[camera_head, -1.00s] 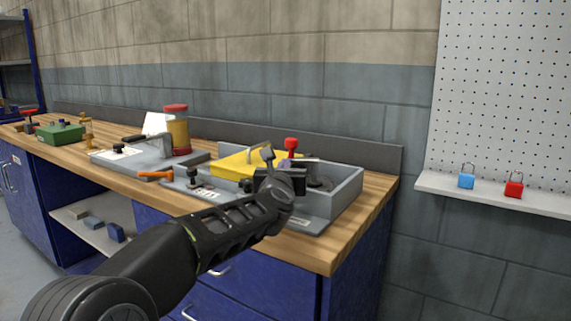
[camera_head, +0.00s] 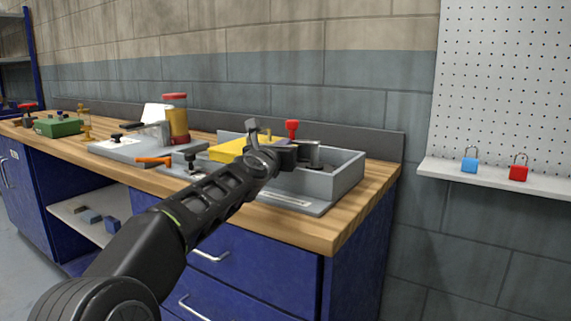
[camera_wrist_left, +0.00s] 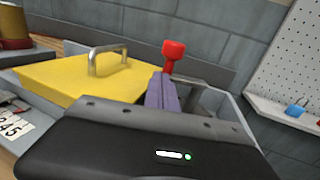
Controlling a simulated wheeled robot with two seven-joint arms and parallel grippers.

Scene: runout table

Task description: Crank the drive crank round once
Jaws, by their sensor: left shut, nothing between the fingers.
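The drive crank appears to be the part with a red knob (camera_head: 291,128) on a thin grey arm and a grey round post (camera_head: 315,156), inside the grey open-topped tray (camera_head: 340,180). The red knob stands upright in the left wrist view (camera_wrist_left: 173,50). My left gripper (camera_head: 288,152) is shut and empty at the tray, just in front of the knob. Its purplish fingers (camera_wrist_left: 160,90) overlap the knob's lower stem in the wrist view; I cannot tell whether they touch. My wrist hides part of the tray. My right gripper is not in view.
A yellow cover (camera_wrist_left: 80,80) with a metal handle lies left of the crank. Farther left are an orange lever (camera_head: 152,160), a red-and-yellow jar (camera_head: 176,118) and a green box (camera_head: 58,127). A wall shelf with blue and red padlocks (camera_head: 518,168) is at right.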

